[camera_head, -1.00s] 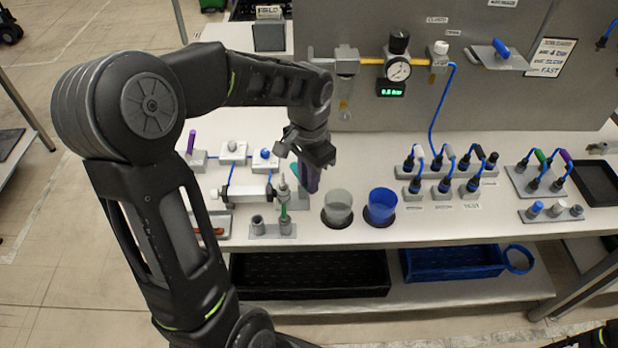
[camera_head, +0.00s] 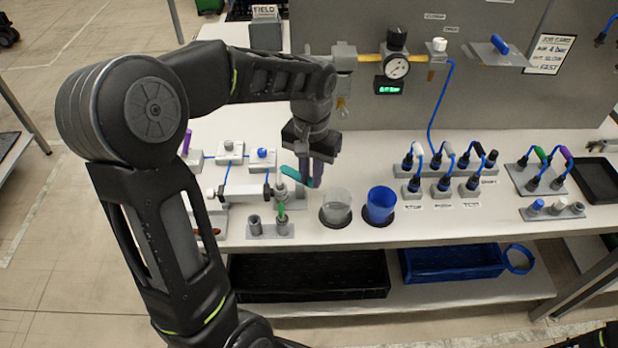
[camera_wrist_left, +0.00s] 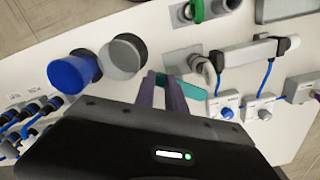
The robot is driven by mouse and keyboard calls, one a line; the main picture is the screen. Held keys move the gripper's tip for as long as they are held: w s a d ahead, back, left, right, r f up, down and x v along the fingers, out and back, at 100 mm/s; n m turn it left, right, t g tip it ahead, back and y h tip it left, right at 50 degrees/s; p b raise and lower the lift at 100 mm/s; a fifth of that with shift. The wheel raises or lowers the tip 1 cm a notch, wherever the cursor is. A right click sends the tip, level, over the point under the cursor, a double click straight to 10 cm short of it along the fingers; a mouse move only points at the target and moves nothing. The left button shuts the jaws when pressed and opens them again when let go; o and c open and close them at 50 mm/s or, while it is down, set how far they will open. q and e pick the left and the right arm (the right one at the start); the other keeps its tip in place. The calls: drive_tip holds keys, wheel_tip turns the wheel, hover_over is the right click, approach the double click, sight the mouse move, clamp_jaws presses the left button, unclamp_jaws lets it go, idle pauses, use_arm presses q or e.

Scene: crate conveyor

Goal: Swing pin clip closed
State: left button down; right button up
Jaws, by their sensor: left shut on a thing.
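A teal bar (camera_head: 289,172), which looks like the pin clip, sits by the rod end (camera_head: 281,190) of the grey cylinder (camera_head: 243,193). My left gripper (camera_head: 313,184) points down just right of the rod end, its purple fingers shut on the teal bar. In the left wrist view the teal bar (camera_wrist_left: 192,90) runs from the purple fingertips (camera_wrist_left: 160,84) towards the grey rod end (camera_wrist_left: 203,68). The fingers hide part of it, and I cannot tell how it sits on a pin. My right gripper is not in view.
A clear cup (camera_head: 337,206) and a blue cup (camera_head: 381,204) stand close to the right of my left gripper. A grey holder (camera_head: 268,231) with a green-marked piece (camera_head: 282,214) stands in front. A panel with a gauge (camera_head: 397,67) rises behind.

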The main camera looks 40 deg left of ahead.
use_arm(q)
drive_tip(key=n, duration=0.2)
drive_tip(key=w+n, duration=0.1)
drive_tip(key=shift+a+n+b, duration=0.1)
drive_tip(key=shift+n+b, duration=0.3)
drive_tip(key=shift+w+a+n, duration=0.15)
drive_tip(key=shift+w+n, duration=0.1)
drive_tip(key=shift+n, duration=0.65)
drive_tip(key=shift+w+a+n, duration=0.1)
drive_tip(key=shift+w+n, duration=0.15)
drive_tip(key=shift+n, duration=0.65)
drive_tip(key=c, duration=1.4)
unclamp_jaws()
wheel_tip(320, 180, up, 8)
drive_tip(key=shift+f+b, duration=0.1)
drive_tip(key=shift+b, duration=0.35)
